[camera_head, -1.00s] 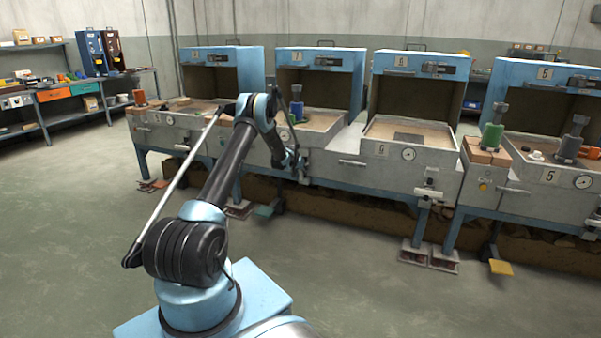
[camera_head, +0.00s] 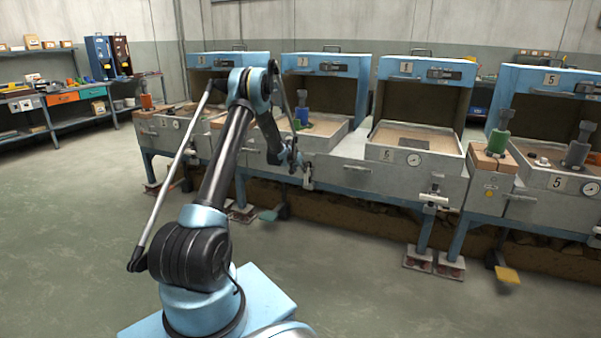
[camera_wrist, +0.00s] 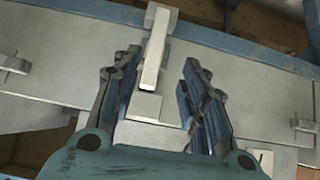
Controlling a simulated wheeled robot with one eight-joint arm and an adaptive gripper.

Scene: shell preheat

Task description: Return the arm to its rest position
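My arm reaches out from my light-blue base, bent at a high elbow, with its end hanging down at the front of the second station from the left. My gripper (camera_head: 299,165) is small in the head view, close to the station's front latch (camera_head: 308,178). In the wrist view my gripper (camera_wrist: 160,68) has its two dark fingers spread apart. A pale metal latch bar (camera_wrist: 155,60) lies between them in the picture. No finger is seen pressing on it, and the depth between them cannot be told.
A row of blue-hooded stations with grey trays (camera_head: 375,152) stands in front of me. A yellow pedal (camera_head: 507,275) sits low. Shelves and a workbench (camera_head: 75,118) are at the left. The floor at left is clear.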

